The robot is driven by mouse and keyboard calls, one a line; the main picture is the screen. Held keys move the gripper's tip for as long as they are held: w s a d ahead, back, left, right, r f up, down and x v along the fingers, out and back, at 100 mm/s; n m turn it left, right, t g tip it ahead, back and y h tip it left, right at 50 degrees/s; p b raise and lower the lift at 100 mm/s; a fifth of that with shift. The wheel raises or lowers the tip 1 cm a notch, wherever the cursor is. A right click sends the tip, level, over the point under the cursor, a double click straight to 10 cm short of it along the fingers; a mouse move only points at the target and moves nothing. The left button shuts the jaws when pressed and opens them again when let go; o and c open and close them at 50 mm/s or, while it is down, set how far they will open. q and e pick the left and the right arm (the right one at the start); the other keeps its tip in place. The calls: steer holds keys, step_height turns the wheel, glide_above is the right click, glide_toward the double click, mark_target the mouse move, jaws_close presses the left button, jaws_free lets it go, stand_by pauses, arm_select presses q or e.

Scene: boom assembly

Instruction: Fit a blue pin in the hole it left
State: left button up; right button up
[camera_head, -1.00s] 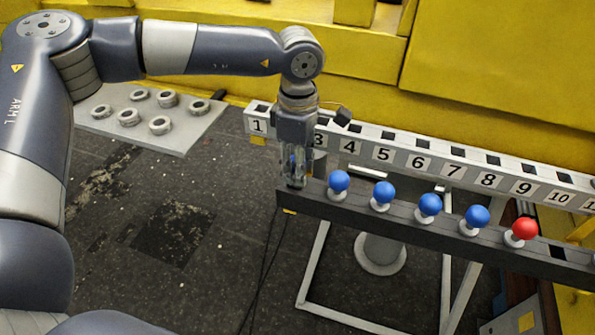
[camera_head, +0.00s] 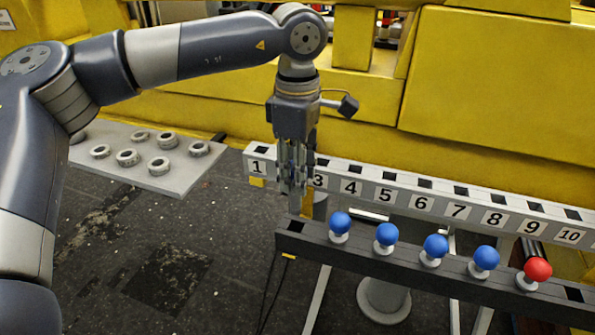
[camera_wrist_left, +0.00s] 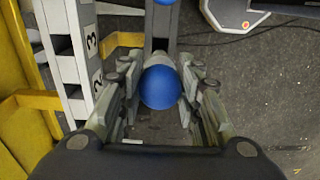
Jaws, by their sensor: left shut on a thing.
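My left gripper (camera_head: 293,190) is shut on a blue pin and points down over the left end of the dark rail (camera_head: 400,262). The left wrist view shows the pin's blue ball (camera_wrist_left: 160,87) between the two fingers (camera_wrist_left: 160,100). In the head view the fingers hide the held pin. An empty square hole (camera_head: 295,227) shows in the rail just below the fingertips, with a gap between. Several blue pins, the nearest one (camera_head: 340,222) to the right of the gripper, and a red pin (camera_head: 537,269) stand upright in the rail. My right gripper is not in view.
Behind the dark rail runs a pale numbered rail (camera_head: 420,203) with square holes; the gripper covers its number 2. A grey plate (camera_head: 180,183) with several metal rings lies at the left. Yellow walls (camera_head: 490,90) close off the back.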

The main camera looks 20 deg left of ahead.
arm_select(q)
steer(key=shift+r+p, duration=2.3)
steer(key=shift+r, duration=1.35)
